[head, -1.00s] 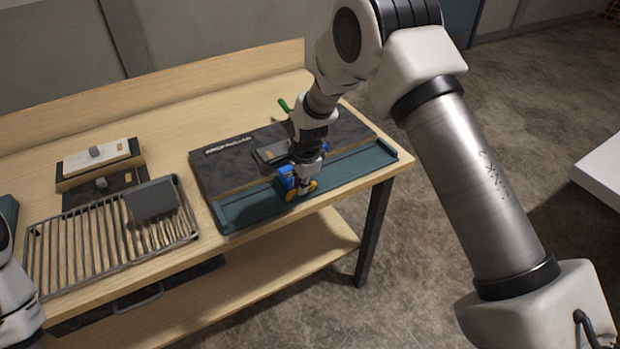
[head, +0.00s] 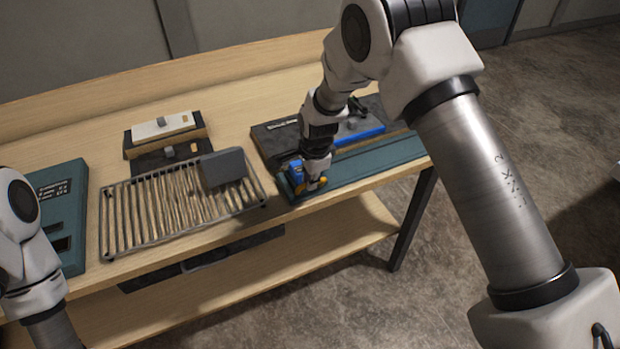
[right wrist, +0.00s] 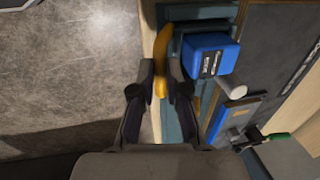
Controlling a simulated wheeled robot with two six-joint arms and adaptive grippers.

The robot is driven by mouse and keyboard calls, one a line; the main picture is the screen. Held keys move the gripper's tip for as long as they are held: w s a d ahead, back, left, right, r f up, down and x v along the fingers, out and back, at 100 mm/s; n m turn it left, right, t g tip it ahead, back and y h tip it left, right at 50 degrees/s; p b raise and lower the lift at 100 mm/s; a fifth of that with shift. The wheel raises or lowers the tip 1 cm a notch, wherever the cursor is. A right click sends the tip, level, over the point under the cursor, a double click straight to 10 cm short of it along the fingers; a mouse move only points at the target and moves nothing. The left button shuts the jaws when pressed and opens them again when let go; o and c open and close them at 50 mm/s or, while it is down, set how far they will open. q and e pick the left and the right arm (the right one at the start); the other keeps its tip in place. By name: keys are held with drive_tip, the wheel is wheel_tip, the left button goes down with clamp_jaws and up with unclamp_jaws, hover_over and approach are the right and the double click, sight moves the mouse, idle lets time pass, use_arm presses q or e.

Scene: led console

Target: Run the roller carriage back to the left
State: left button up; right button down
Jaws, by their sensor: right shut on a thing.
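The roller carriage (head: 293,170) is a blue block with a yellow handle. It sits at the left end of the teal track (head: 385,157) along the bench's front edge. My right gripper (head: 317,183) is shut on the yellow handle. In the right wrist view the handle (right wrist: 160,65) stands between the fingers (right wrist: 160,82), with the blue carriage block (right wrist: 208,55) just right of it. A blue strip (head: 360,136) shows on the dark panel behind the track, to the right of the carriage. My left arm enters at the left; its gripper is out of view.
A wire rack (head: 150,215) with a grey block (head: 222,167) stands left of the track. Behind it is a wooden block with a white top (head: 163,126). A teal console (head: 58,215) lies at the far left. A green-handled tool (right wrist: 278,136) shows in the right wrist view.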

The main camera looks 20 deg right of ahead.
drive_tip(key=shift+s+f, duration=0.3)
drive_tip(key=shift+f, duration=0.1)
drive_tip(key=c, duration=1.2)
unclamp_jaws()
drive_tip(key=shift+a, duration=0.1)
drive_tip(key=shift+w+a+r, duration=0.15)
drive_tip(key=shift+w+a, duration=0.05)
drive_tip(key=shift+w, duration=0.1)
drive_tip(key=r, duration=0.4)
drive_tip(key=s+r, duration=0.1)
drive_tip(key=r, duration=0.2)
drive_tip(key=s+r, duration=0.1)
drive_tip(key=r, duration=0.3)
drive_tip(key=shift+s+d+r, duration=0.1)
drive_tip(key=shift+r, duration=0.25)
